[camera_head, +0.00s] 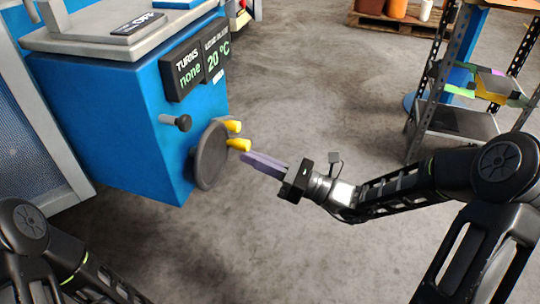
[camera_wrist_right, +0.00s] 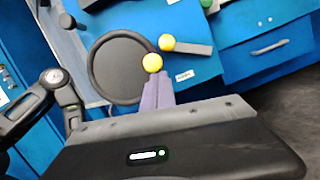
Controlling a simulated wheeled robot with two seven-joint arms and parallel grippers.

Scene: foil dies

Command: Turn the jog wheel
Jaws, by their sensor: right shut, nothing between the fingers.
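The jog wheel (camera_head: 209,157) is a dark grey disc on the front of a blue machine. Two yellow knobs show at its right side, an upper one (camera_head: 233,126) and a lower one (camera_head: 239,145). In the right wrist view, the wheel (camera_wrist_right: 117,70) has one yellow knob (camera_wrist_right: 152,62) at its rim; the other (camera_wrist_right: 167,42) is at the end of a grey bar. My right gripper (camera_head: 246,158) is shut and empty, its purple fingers pointing at the lower knob. The tips are very close to this knob; I cannot tell whether they touch. My left gripper is out of view.
A display (camera_head: 188,74) reads "TURNS none", beside one (camera_head: 217,52) reading "20 °C". A dark knob (camera_head: 182,122) sticks out left of the wheel. A metal shelf rack (camera_head: 455,120) stands at right, a pallet (camera_head: 395,22) behind. The floor (camera_head: 300,80) between is clear.

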